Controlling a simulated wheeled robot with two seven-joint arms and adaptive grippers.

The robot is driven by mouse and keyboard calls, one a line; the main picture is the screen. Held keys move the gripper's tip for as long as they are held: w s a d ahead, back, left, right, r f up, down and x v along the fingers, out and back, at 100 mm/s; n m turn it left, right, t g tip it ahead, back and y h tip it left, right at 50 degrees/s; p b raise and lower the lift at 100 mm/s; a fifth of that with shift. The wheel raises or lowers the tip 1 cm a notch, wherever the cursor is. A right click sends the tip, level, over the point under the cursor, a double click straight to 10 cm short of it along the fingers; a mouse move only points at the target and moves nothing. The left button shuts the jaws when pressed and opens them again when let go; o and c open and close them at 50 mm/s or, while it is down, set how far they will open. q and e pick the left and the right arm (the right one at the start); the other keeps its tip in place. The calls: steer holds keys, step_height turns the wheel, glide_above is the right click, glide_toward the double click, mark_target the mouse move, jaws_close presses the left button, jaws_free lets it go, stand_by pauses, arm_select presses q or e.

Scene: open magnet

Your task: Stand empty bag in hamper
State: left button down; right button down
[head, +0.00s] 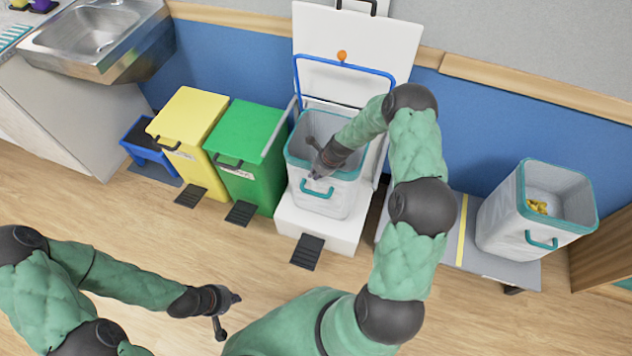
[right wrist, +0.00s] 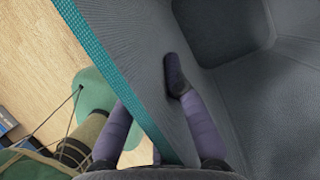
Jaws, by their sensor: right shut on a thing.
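An upright whitish bag (head: 330,200) with a teal rim and handle stands in the white hamper (head: 292,222), whose lid (head: 375,40) is raised. A blue frame (head: 345,67) is tilted up behind the bag. My right gripper (head: 318,160) is shut on the bag's front wall, near the rim. In the right wrist view its fingers (right wrist: 160,115) straddle the grey wall (right wrist: 150,85), one inside and one outside. The visible part of the inside looks empty. My left gripper (head: 232,318) is open and empty above the floor, lower left of the hamper.
A green bin (head: 240,145) and a yellow bin (head: 185,125) stand left of the hamper, lids shut. A second teal-rimmed bag (head: 510,230) with yellow items (head: 537,206) inside stands on a grey bench (head: 460,245) at right. The wooden floor in front is clear.

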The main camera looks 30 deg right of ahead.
step_height(320, 180, down, 4)
steer(key=shift+r+b, duration=0.1)
steer(key=shift+b, duration=0.8)
steer(key=c, duration=1.7)
jaws_free()
steer(key=shift+f, duration=0.25)
steer(key=shift+c, duration=0.2)
steer(key=o, duration=0.4)
steer(key=shift+o, duration=0.2)
steer(key=shift+r, duration=0.1)
